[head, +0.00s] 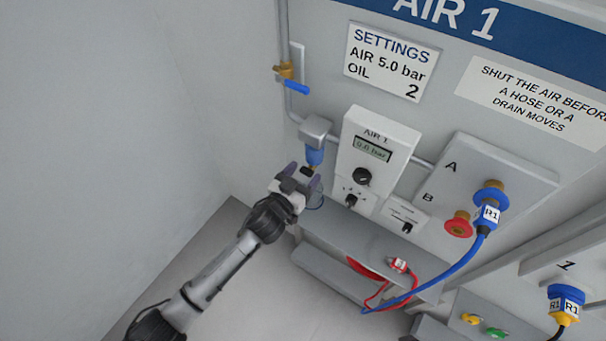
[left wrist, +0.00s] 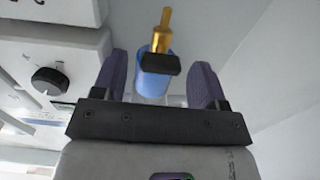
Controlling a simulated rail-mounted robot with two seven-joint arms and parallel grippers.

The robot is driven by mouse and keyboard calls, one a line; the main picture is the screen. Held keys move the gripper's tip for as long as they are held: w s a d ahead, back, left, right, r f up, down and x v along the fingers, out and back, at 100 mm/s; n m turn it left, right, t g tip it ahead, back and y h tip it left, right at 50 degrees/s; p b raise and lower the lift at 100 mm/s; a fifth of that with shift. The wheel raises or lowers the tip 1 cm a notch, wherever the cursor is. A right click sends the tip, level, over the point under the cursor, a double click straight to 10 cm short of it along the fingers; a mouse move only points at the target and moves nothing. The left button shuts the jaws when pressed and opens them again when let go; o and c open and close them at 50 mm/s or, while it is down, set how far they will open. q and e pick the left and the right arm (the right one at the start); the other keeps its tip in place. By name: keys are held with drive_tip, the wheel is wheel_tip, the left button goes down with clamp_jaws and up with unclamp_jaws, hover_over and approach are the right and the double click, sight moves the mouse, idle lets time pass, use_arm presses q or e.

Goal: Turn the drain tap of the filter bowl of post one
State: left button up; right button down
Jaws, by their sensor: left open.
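The filter bowl (head: 314,156) is blue and hangs under a grey block (head: 316,128) on the pipe of post AIR 1. The dark drain tap (head: 307,171) is at its lower end. In the left wrist view the blue bowl (left wrist: 150,86), the black tap handle (left wrist: 158,64) and a brass outlet (left wrist: 162,30) show between the finger tips. My left gripper (head: 302,178) is open just below the bowl, with a finger on either side of the tap. Gaps show beside the tap, and I cannot tell its exact depth between the fingers. My right gripper is not in view.
The AIR 1 unit (head: 372,160) with a "0.0 bar" display and knobs is close to the right of the bowl. A brass valve with blue lever (head: 296,87) is above. A blue hose (head: 466,262) hangs at right. Free floor and wall lie to the left.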

use_arm(q)
drive_tip(key=shift+c, duration=0.3)
drive_tip(key=c, duration=0.9)
drive_tip(key=shift+o, duration=0.2)
